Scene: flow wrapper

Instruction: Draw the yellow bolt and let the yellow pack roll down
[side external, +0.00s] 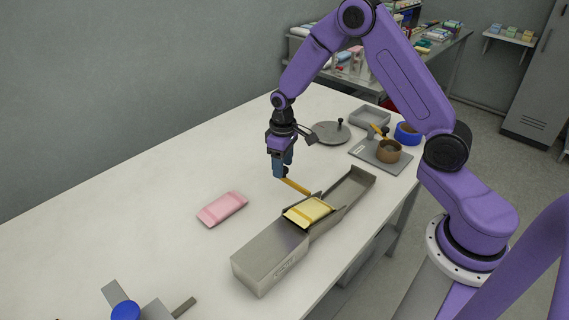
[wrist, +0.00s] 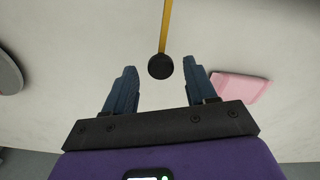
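The yellow bolt (side external: 296,187) sticks out from the side of a grey metal chute (side external: 262,256), just beside the yellow pack (side external: 308,212) lying in it. In the wrist view the bolt is a yellow rod (wrist: 166,28) ending in a round black knob (wrist: 160,67). My gripper (side external: 280,175) points down at the bolt's outer end. In the wrist view its blue fingers (wrist: 159,70) are apart, with the knob showing between the tips and a gap on each side. Whether the fingers are level with the knob cannot be told.
A pink pack (side external: 222,208) lies on the white table left of the chute; it also shows in the wrist view (wrist: 238,87). Behind are a round grey lid (side external: 331,133), a grey tray (side external: 370,117), a plate with a brown cup (side external: 388,151) and blue tape (side external: 408,133).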

